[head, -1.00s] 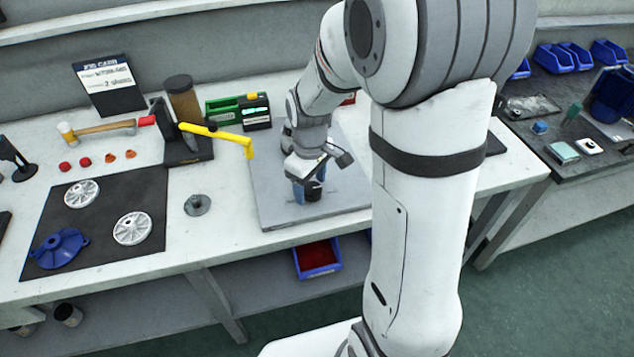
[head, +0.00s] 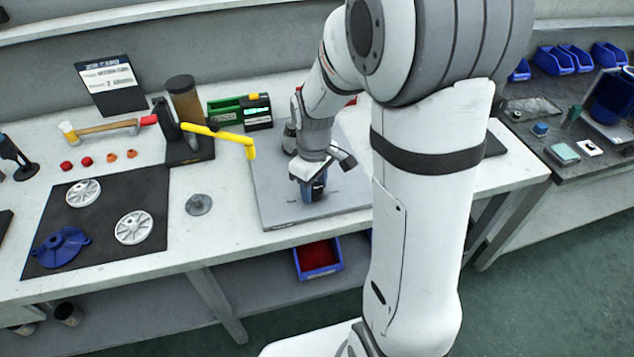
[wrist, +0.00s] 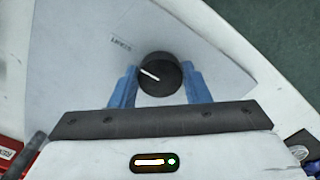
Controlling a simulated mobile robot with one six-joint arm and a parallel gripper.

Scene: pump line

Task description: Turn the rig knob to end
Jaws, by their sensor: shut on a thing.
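The rig knob (wrist: 160,74) is a round black knob with a white pointer line, seen from above in the wrist view. The line points to the upper left in that view. My gripper (wrist: 160,84) has its two blue fingers on either side of the knob, shut on it. In the head view my gripper (head: 313,188) points down over the grey rig plate (head: 275,205). The knob is mostly hidden there by the gripper. Small print stands on the plate beside the knob in the wrist view, too small to read surely.
A yellow-handled lever tool (head: 225,137) and a green box (head: 224,111) stand left of and behind the plate. A dark mat (head: 105,215) with white wheels and a blue part lies at the left. A blue bin (head: 318,257) sits on the shelf below.

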